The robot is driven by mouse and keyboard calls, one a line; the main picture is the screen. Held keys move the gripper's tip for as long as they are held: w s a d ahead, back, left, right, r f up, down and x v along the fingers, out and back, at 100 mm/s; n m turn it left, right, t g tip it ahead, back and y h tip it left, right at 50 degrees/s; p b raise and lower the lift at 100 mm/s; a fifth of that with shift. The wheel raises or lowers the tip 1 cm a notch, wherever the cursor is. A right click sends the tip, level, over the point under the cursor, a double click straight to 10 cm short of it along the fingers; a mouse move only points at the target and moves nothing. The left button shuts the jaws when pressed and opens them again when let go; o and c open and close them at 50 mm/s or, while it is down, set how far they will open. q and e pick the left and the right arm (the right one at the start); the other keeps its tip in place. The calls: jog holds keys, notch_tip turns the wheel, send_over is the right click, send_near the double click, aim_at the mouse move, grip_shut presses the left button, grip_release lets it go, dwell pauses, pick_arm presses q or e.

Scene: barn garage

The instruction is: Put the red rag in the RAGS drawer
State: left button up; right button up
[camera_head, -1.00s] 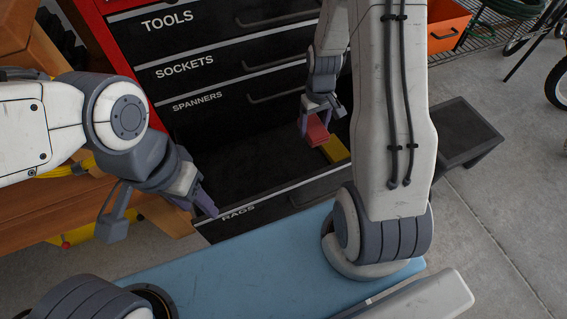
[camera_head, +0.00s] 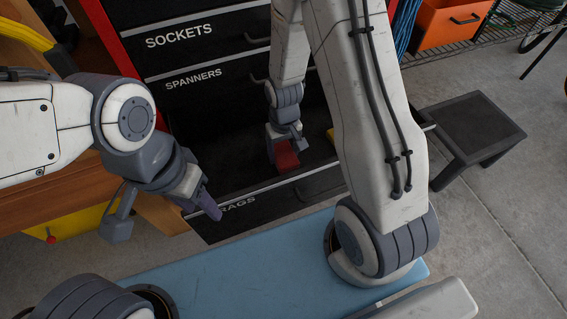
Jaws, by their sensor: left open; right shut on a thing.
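The red rag (camera_head: 286,158) is in my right gripper (camera_head: 284,146), which is shut on it. The gripper points down inside the pulled-out RAGS drawer (camera_head: 262,199), the lowest of the black drawers. Whether the rag touches the drawer floor I cannot tell. My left gripper (camera_head: 165,212) is open and empty, at the left, near the front left corner of the drawer. My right forearm hides the right part of the drawer.
The SOCKETS (camera_head: 205,45) and SPANNERS (camera_head: 215,82) drawers above are shut. Bare concrete lies right.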

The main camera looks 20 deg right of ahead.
aim_at(283, 161)
notch_tip(283, 161, down, 4)
jog(key=b, duration=0.3)
jog(key=shift+f, duration=0.15)
jog(key=o, duration=1.3)
jog(key=shift+c, duration=0.2)
notch_tip(283, 161, up, 12)
jog(key=p, duration=0.7)
jog(key=shift+a+r, duration=0.1)
jog(key=shift+r, duration=0.1)
jog(key=s+a+r+n, duration=0.3)
jog(key=s+a+r, duration=0.3)
jog(key=a+r, duration=0.3)
jog(key=s+a+r+n, duration=0.1)
jog(key=s+r+n, duration=0.1)
jog(key=s+r, duration=0.2)
jog(key=s+a+r+n+y, duration=0.1)
jog(key=s+r, duration=0.3)
jog(key=s, duration=0.4)
jog(key=shift+s+a+n, duration=0.15)
jog(key=shift+a+n, duration=0.15)
jog(key=shift+n, duration=0.2)
